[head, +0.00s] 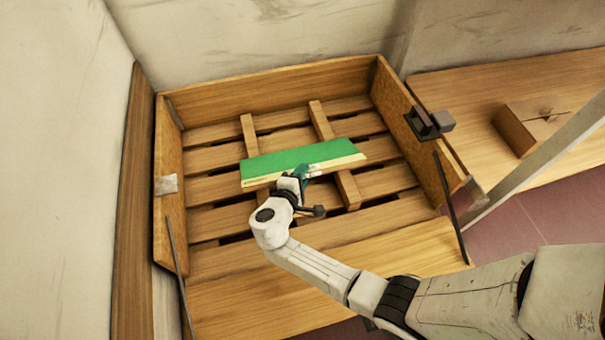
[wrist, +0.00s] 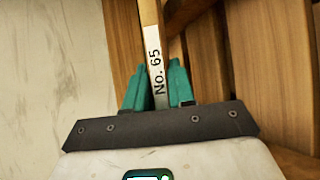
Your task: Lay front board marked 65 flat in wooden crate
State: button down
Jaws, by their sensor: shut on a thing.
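The board marked 65 has a green face (head: 300,158) and a pale wooden edge; its label "No. 65" (wrist: 156,72) reads along the edge in the wrist view. My gripper (head: 303,172) is shut on the near long edge of the board, with teal fingers on either side of it in the wrist view (wrist: 158,90). The wooden crate (head: 270,85) has a slatted floor and raised walls. The board is inside the crate's outline, over two crosswise battens (head: 347,188). I cannot tell whether it touches them.
The crate's near side is folded down or low (head: 330,268). A dark latch (head: 428,122) sits on the right wall. Pale walls stand close behind and left. Slats around the board are bare.

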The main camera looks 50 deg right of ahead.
jog(key=shift+f, duration=0.25)
jog(key=c, duration=0.9)
grip_release()
jog(key=shift+s+a+r, duration=0.1)
jog(key=shift+a+r, duration=0.1)
jog(key=shift+a, duration=0.15)
jog(key=shift+p+v, duration=1.9)
jog(key=shift+v, duration=3.1)
